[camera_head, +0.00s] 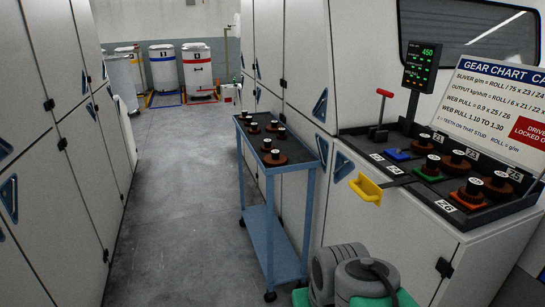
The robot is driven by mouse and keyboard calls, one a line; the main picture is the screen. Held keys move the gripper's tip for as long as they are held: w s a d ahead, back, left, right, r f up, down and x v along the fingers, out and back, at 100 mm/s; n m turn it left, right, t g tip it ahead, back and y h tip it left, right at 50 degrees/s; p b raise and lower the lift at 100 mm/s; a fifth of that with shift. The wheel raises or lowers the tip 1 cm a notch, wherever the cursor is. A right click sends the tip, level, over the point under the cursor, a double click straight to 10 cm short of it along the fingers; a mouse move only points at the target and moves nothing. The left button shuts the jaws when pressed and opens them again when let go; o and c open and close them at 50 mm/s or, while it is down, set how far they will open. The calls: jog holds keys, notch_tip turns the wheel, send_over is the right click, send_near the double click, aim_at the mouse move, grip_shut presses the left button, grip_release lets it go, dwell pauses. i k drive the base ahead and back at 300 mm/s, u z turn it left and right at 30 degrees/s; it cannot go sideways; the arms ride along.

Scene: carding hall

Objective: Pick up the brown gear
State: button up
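Several brown gears with black hubs and pale tops are in view; I cannot tell which one the task means. On the blue cart (272,219), the nearest brown gear (275,159) lies toward the front of the top shelf, with several others (253,130) behind it. More brown gears sit on studs in the dark tray (397,178) on the machine at right: one near the green piece (421,175), one by the Z3 label (452,167), two at the front right (470,196).
A yellow handle (367,189) juts from the machine front, and a red-knobbed lever (382,108) stands behind it. A gear chart sign (495,100) and a display reading 450 (421,66) stand above. The grey aisle floor (185,200) is clear; drums (197,66) stand at its far end.

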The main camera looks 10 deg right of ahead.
aim_at(267, 148)
jog(key=u, duration=0.65)
jog(key=i, duration=0.65)
jog(key=u, duration=1)
jog(key=i, duration=2.1)
jog(key=z, duration=1.4)
jog(key=i, duration=0.75)
jog(key=z, duration=0.75)
